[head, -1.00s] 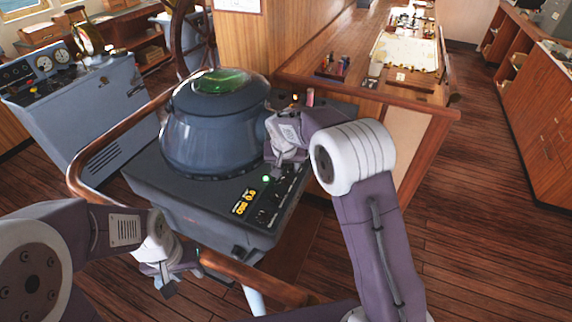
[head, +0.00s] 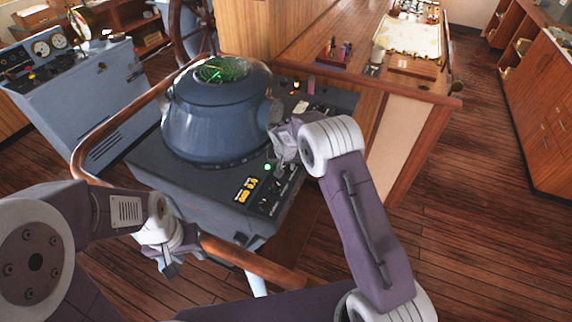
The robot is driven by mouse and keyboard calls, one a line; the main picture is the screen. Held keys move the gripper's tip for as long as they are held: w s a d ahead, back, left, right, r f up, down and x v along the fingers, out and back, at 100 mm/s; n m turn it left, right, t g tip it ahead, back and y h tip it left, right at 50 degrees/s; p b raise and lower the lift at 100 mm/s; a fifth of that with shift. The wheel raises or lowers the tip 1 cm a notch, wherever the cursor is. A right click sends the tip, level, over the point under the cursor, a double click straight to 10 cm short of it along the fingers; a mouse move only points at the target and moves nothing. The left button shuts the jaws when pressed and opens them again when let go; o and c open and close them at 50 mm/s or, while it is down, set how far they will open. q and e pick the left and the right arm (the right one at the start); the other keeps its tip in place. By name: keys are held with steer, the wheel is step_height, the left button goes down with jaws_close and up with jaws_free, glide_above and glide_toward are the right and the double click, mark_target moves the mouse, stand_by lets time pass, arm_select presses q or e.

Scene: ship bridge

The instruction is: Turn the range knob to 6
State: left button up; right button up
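The radar console (head: 190,190) stands in the middle, with a blue-grey round housing (head: 205,130) and a green screen (head: 222,70) on top. My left gripper (head: 170,268) hangs apart from the console, near the wooden rail.
A curved wooden handrail (head: 105,128) runs around the console's left and front. A chart table (head: 408,38) stands behind to the right. A blue-grey control stand (head: 75,90) with gauges is at the left. The wooden floor (head: 480,230) at the right is clear.

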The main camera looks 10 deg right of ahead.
jaws_close()
steer(key=shift+f+m+b, duration=0.15)
steer(key=shift+m+b, duration=0.15)
steer(key=shift+b, duration=0.25)
steer(key=m+h+b, duration=0.1)
steer(key=m+b, duration=0.1)
steer(key=b, duration=0.2)
steer(key=shift+f+m, duration=0.1)
steer(key=shift+m, duration=0.2)
steer(key=shift+a+m+b, duration=0.1)
steer(key=shift+m+b, duration=0.25)
steer(key=shift+m, duration=0.05)
steer(key=shift+r+m+g+h, duration=0.25)
steer(key=shift+m+g+h, duration=0.3)
steer(key=shift+m, duration=0.55)
steer(key=shift+w+r+m+g+h, duration=0.1)
steer(key=shift+m+g+h, duration=0.2)
steer(key=shift+m, duration=1.2)
